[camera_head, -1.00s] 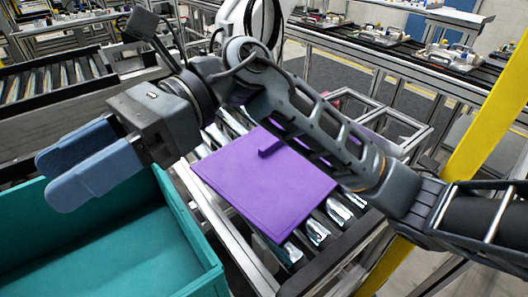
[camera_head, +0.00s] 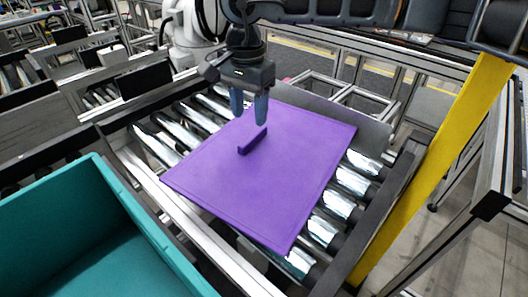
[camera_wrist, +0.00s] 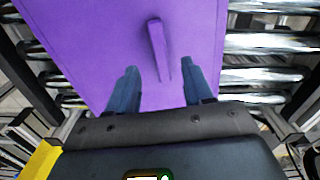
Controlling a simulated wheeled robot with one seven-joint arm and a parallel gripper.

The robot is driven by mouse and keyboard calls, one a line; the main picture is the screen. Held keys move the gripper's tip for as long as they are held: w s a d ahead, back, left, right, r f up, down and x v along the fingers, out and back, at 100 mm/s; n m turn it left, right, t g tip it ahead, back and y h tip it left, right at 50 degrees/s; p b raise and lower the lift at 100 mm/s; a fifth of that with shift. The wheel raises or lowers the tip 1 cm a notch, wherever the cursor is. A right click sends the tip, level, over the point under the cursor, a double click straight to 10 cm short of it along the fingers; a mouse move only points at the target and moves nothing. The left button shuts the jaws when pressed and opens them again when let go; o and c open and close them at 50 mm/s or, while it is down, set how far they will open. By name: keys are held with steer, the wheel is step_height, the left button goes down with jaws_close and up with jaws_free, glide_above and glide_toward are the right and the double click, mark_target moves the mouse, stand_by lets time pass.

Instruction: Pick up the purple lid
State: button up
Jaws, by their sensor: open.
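The purple lid (camera_head: 270,185) is a flat square panel lying on the roller conveyor, with a raised bar handle (camera_head: 253,141) in its middle. My gripper (camera_head: 249,119) is open and empty, pointing down above the lid, close to the far end of the handle. In the wrist view the lid (camera_wrist: 110,40) fills the upper middle. Its handle (camera_wrist: 158,48) runs lengthwise, its near end between the two blue fingers of my gripper (camera_wrist: 158,82). The fingers stand apart from the handle on both sides.
A teal open bin (camera_head: 130,215) stands at the front left, beside the conveyor. Metal rollers (camera_head: 345,205) show around the lid. A yellow post (camera_head: 440,160) rises at the right. A white robot arm (camera_head: 190,35) stands behind.

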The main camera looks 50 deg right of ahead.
mark_target(251, 137)
steer(key=shift+d+f+p, duration=0.1)
steer(key=shift+f+p, duration=0.6)
steer(key=shift+f, duration=2.5)
steer(key=shift+c, duration=0.2)
jaws_close()
